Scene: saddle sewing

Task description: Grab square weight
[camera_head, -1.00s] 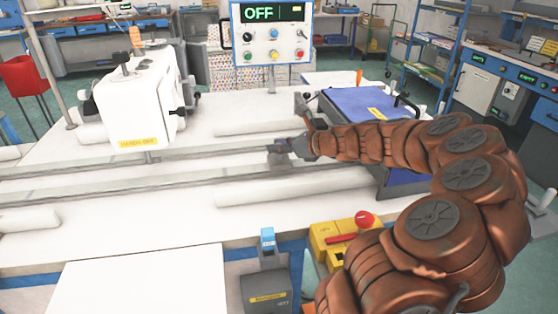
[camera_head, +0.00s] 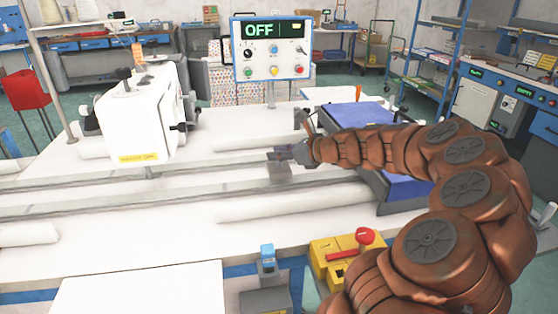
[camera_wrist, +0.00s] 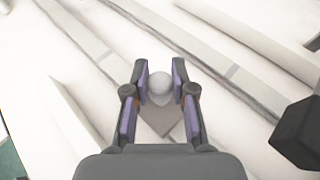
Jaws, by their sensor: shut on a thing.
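The square weight (camera_head: 279,171) is a small grey block on the table by the rails. In the wrist view, its round grey knob (camera_wrist: 159,87) and flat square base (camera_wrist: 159,121) show between the fingers. My gripper (camera_head: 281,153) reaches in from the right in the head view. In the wrist view, my gripper (camera_wrist: 160,78) is shut on the weight, with one purple-padded finger on each side of the knob. I cannot tell whether the base touches the table.
Long grey rails (camera_head: 110,203) cross the white table, with white rolls (camera_head: 262,208) nearby. A white sewing machine (camera_head: 135,115) stands left. A blue-topped box (camera_head: 360,113) lies right, close to my arm. A control panel (camera_head: 272,48) reading OFF stands behind.

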